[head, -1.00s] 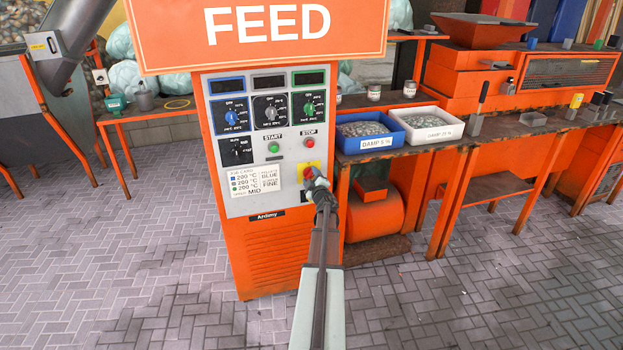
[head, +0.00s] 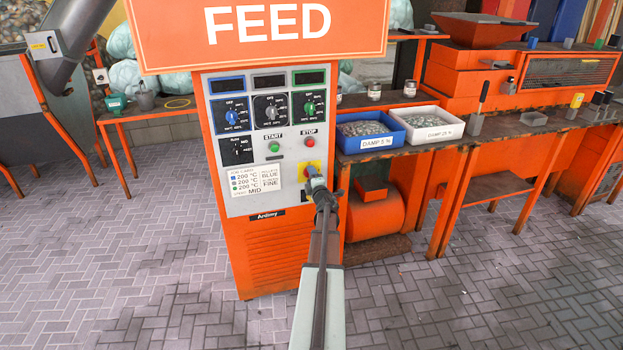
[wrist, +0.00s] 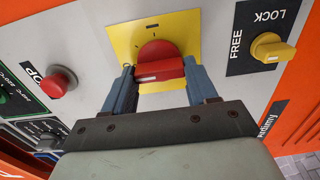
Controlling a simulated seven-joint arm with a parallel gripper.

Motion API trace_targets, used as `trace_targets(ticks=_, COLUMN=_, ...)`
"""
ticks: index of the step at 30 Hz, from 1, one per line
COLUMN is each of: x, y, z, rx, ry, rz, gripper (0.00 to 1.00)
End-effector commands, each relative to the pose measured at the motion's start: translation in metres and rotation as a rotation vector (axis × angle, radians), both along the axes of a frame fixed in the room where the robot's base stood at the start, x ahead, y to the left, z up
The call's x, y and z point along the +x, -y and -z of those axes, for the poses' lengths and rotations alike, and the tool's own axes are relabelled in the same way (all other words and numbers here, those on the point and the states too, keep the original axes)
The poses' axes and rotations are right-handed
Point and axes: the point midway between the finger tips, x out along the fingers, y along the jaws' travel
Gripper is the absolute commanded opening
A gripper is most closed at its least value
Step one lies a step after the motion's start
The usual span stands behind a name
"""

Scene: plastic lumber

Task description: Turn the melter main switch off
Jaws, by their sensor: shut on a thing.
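The main switch is a red rotary handle (wrist: 160,66) on a yellow plate (wrist: 118,38), on the grey front panel. In the wrist view the handle lies roughly level across the picture, with a white mark near its left end. My gripper (wrist: 159,70) has one blue-grey finger at each end of the handle and is shut on it. In the head view the yellow plate (head: 306,167) shows low on the right of the panel; my gripper (head: 315,181) covers much of the switch.
A yellow FREE/LOCK knob (wrist: 271,47) sits beside the switch, and a red STOP button (wrist: 58,83) on its other side. The green START button (head: 273,146) and several dials are higher on the panel. Pellet trays (head: 368,134) stand on the bench at right.

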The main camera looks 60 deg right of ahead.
Motion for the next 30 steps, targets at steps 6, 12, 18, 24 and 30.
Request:
trace_targets(ticks=6, x=0.0008, y=-0.0004, z=-0.0003, rx=-0.011, ry=-0.009, rz=-0.002, gripper=0.27)
trace_targets(ticks=12, x=0.0007, y=-0.0004, z=-0.0003, rx=-0.011, ry=-0.01, rz=-0.002, gripper=0.27)
trace_targets(ticks=18, x=0.0006, y=-0.0004, z=-0.0002, rx=-0.011, ry=-0.009, rz=-0.002, gripper=0.71)
trace_targets(ticks=24, x=0.0003, y=-0.0001, z=0.0, rx=-0.008, ry=-0.008, rz=-0.001, gripper=0.83)
trace_targets(ticks=30, x=-0.0004, y=-0.0006, z=0.0, rx=-0.008, ry=-0.008, rz=-0.001, gripper=0.83)
